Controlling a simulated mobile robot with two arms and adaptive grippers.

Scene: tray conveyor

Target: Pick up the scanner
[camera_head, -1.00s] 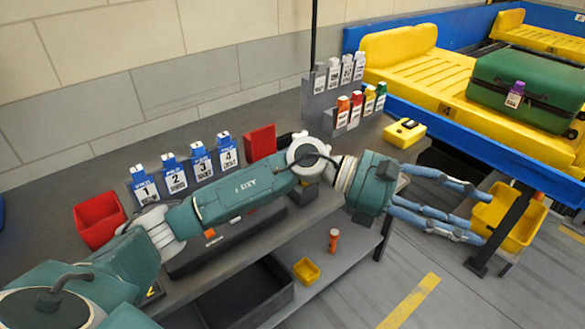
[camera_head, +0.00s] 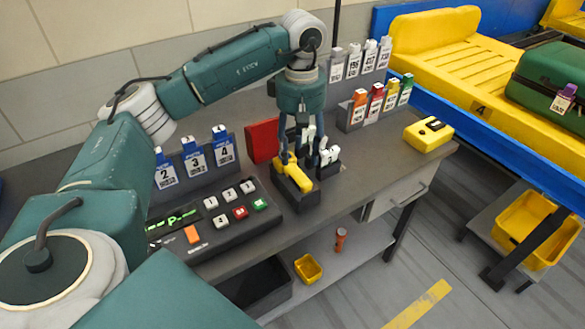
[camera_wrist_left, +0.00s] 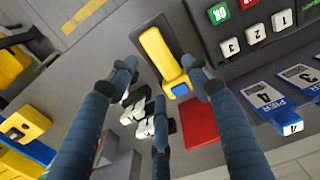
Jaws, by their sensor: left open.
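The scanner (camera_head: 294,172) is a yellow handheld device in a dark cradle (camera_head: 296,193) on the table, beside the keypad console. In the left wrist view the scanner (camera_wrist_left: 157,50) is a long yellow body with a blue patch at its near end. My left gripper (camera_head: 303,158) points down over the cradle, open. In the left wrist view its fingers (camera_wrist_left: 160,85) are spread around the scanner's near end, with nothing held. Whether any finger touches the scanner I cannot tell. My right gripper is in neither view.
White items in a dark holder (camera_head: 326,172) stand right beside the scanner. A red bin (camera_head: 262,141) is close behind it. The keypad console (camera_head: 215,222) is to its left.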

